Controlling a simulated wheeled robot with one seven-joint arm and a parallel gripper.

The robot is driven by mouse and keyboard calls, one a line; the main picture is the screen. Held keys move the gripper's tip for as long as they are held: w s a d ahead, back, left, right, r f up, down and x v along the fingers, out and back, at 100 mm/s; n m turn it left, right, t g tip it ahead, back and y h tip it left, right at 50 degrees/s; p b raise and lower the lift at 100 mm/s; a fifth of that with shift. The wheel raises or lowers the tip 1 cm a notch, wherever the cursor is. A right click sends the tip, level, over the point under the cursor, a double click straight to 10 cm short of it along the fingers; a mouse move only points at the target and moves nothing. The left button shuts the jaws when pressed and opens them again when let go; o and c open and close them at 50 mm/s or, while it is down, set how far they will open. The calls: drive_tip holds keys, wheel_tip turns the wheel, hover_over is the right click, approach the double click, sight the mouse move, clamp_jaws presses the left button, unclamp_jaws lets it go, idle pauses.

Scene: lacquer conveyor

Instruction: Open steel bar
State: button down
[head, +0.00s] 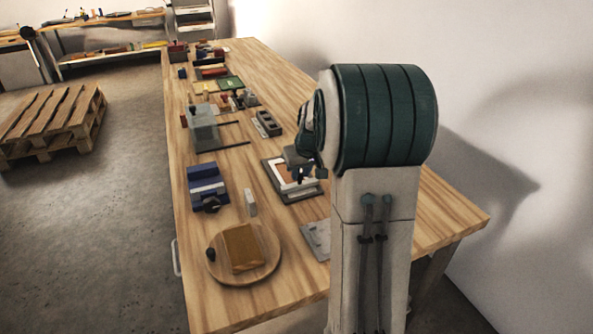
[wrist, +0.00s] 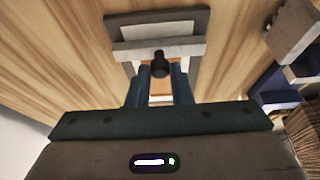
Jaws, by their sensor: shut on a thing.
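The steel bar (wrist: 192,46) is a flat light-grey strip with a black knob (wrist: 160,66). In the wrist view it lies across a dark-edged frame (wrist: 190,18) with a pale panel. My gripper (wrist: 161,70) has its two blue fingers shut on the black knob, one on each side. In the head view my gripper (head: 303,175) is low over the same frame (head: 303,196) on the workbench. My arm and hand hide part of the frame there, and the bar is hard to make out.
The wooden workbench (head: 350,210) holds a blue vise (head: 206,184), a round board (head: 262,274) with a brown block (head: 241,247), a grey plate (head: 317,238) and a grey box (head: 202,128). A pallet (head: 50,122) is on the floor.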

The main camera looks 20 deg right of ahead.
drive_tip(key=c, duration=1.3)
unclamp_jaws()
drive_tip(key=v, duration=1.4)
drive_tip(key=shift+p, duration=0.3)
drive_tip(key=shift+w, duration=0.1)
